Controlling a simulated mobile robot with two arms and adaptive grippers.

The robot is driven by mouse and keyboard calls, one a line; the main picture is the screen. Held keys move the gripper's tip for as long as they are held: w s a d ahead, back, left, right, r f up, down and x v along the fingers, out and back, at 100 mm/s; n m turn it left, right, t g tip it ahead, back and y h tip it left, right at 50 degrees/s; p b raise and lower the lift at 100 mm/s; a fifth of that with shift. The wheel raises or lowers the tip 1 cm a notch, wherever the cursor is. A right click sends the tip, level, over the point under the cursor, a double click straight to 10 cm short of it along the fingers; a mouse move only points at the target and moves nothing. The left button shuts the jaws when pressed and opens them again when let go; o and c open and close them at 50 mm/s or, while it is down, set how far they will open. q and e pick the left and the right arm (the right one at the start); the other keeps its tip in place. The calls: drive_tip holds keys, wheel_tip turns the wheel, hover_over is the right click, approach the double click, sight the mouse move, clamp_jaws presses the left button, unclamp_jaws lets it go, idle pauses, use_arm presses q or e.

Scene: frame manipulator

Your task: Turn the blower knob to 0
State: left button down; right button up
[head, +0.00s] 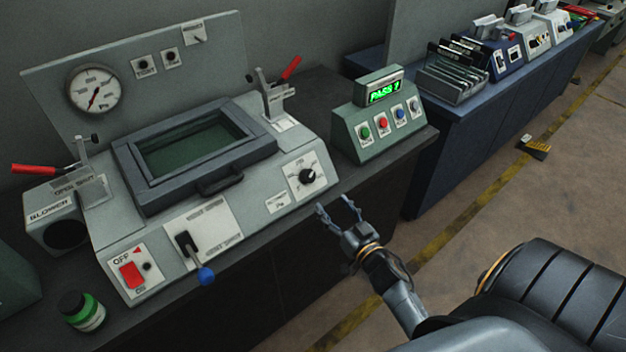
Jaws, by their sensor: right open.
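The knob (307,176) is a small black dial on a white scale plate at the right end of the grey machine's sloped front. Its scale marks are too small to read for certain. A "BLOWER" label (49,210) sits at the machine's left end, above a dark round opening. My right gripper (338,203) is open and empty, in front of the machine and below and right of the knob, apart from it. My left gripper is not in view.
A blue-tipped lever (205,275) and a red switch (132,275) are on the machine's front. A green button box (382,125) reading "PASS 7" stands to the right. A green-labelled jar (82,311) stands front left. The floor to the right is mostly clear.

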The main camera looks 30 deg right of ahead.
sight(311, 179)
drive_tip(key=w, duration=0.7)
drive_tip(key=w+p, duration=0.1)
drive_tip(key=w, duration=0.2)
drive_tip(key=shift+w+d, duration=0.35)
drive_tip(key=shift+d, duration=0.05)
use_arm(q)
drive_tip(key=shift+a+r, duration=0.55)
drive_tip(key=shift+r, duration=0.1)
use_arm(e)
drive_tip(key=c, duration=1.2)
drive_tip(key=shift+o, duration=0.2)
